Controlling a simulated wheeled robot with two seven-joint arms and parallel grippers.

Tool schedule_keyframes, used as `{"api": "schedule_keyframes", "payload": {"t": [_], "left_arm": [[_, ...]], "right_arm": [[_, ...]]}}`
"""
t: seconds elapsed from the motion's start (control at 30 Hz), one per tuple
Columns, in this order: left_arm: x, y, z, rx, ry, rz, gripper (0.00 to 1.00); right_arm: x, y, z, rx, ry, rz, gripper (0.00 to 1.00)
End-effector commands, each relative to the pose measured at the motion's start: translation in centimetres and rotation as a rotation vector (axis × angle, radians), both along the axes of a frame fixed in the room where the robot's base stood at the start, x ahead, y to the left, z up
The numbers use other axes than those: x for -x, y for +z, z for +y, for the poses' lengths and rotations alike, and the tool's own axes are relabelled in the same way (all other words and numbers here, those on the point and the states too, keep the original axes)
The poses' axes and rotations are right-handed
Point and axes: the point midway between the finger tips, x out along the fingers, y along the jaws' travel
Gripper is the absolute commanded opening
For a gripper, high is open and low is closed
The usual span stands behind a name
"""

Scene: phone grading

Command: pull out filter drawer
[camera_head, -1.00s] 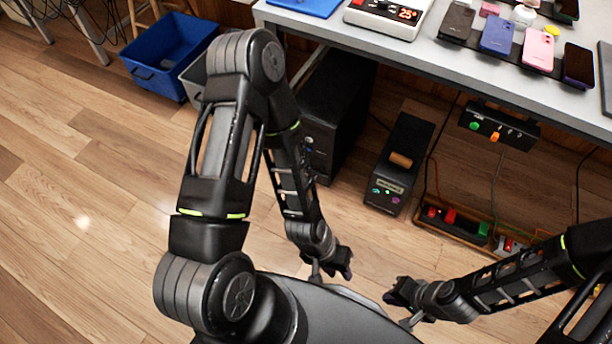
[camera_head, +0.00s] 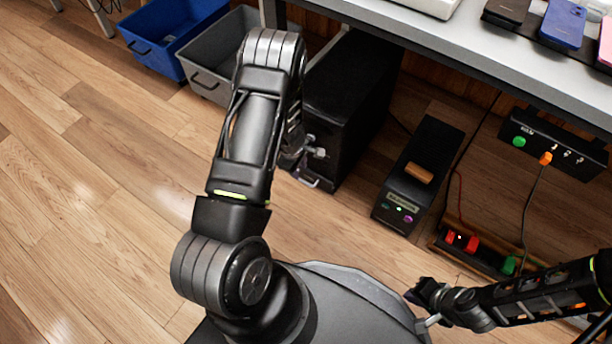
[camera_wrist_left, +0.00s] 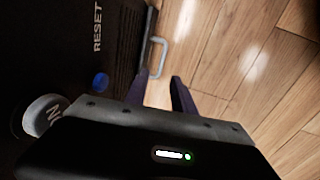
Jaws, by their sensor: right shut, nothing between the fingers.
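The filter drawer's metal handle (camera_wrist_left: 157,57) shows in the left wrist view on the front of the dark unit (camera_wrist_left: 75,25), which is marked RESET. In the head view this looks to be the black floor box (camera_head: 350,85) under the table, with a small handle (camera_head: 308,181) low on its front. My left gripper (camera_wrist_left: 159,88) is open, its two fingers pointing at the handle with a small gap to it. Nothing is seen between the fingers. In the head view my left forearm partly hides it. My right gripper (camera_head: 418,293) is shut and empty, low at the right, away from the box.
A blue bin (camera_head: 165,40) and a grey bin (camera_head: 222,62) stand left of the box. A smaller black device (camera_head: 425,165) and a power strip (camera_head: 470,250) stand to its right. The table edge (camera_head: 440,50) overhangs. Wood floor in front is clear.

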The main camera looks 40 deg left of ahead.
Motion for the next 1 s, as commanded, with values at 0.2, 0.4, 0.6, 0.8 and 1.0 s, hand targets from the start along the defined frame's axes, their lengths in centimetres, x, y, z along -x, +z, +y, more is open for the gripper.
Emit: {"api": "schedule_keyframes", "payload": {"t": [0.2,0.4,0.6,0.8,1.0], "left_arm": [[0.0,-0.1,-0.1,0.0,-0.003,0.001,0.31],[-0.1,-1.8,-0.1,-0.001,-0.004,0.003,0.31],[-0.6,-5.0,-0.1,-0.001,-0.005,0.004,0.31],[-1.2,-7.3,0.0,-0.002,-0.005,0.002,0.31],[-1.3,-7.7,0.0,-0.001,-0.005,0.002,0.31]], "right_arm": [[0.0,0.0,0.0,0.0,0.001,0.001,0.0],[-0.1,-0.9,0.1,0.0,0.0,-0.002,0.0],[-0.3,-2.6,0.1,0.002,-0.003,-0.008,0.0],[-0.5,-3.6,0.1,0.003,-0.006,-0.014,0.0],[-0.6,-3.7,0.1,0.003,-0.007,-0.016,0.0]]}}
